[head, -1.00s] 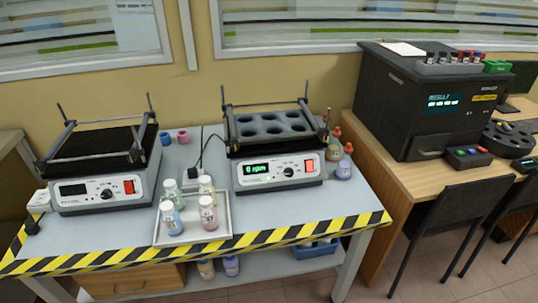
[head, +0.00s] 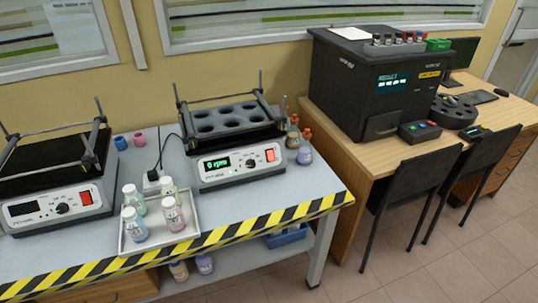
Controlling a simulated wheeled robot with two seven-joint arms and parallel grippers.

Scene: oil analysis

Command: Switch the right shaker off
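The right shaker (head: 233,147) stands on the grey table, with a rack of round holes on top that look empty. Its green display (head: 217,163) is lit and seems to read 0 rpm. A dark knob (head: 250,163) and a red switch (head: 270,155) sit to the right of the display. The left shaker (head: 58,182) stands at the left with a dark display and its own red switch (head: 86,197). Neither of my grippers shows in the head view.
A tray (head: 194,230) with several bottles stands in front, between the shakers. Yellow-black tape (head: 250,227) marks the table's front edge. A wooden desk (head: 350,150) with a black analyser (head: 370,85) and chairs (head: 415,185) is at the right.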

